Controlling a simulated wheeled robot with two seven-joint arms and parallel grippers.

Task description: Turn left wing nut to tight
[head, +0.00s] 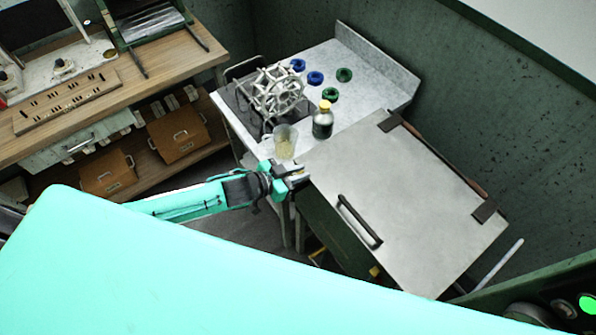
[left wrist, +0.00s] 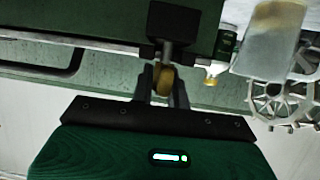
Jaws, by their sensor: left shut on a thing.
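My left gripper (head: 297,175) reaches the near left corner of the grey-lidded basin (head: 400,200). In the left wrist view the left gripper (left wrist: 164,88) is shut on a brass wing nut (left wrist: 165,78), which sits between the fingers below a dark block. The fingers cover part of the wing nut, so its exact turn angle is hard to tell. In the head view the gripper hides this nut. A small yellow piece (head: 375,272) shows at the basin's front further right, perhaps another wing nut. My right gripper is not in view.
A beaker (head: 284,142) stands close behind the left gripper, with a yellow-capped dark bottle (head: 323,122) beside it. A white reel (head: 277,92) and several blue and green rings stand further back. The lid's black handle (head: 360,222) is to the right. A wooden bench (head: 120,90) is at left.

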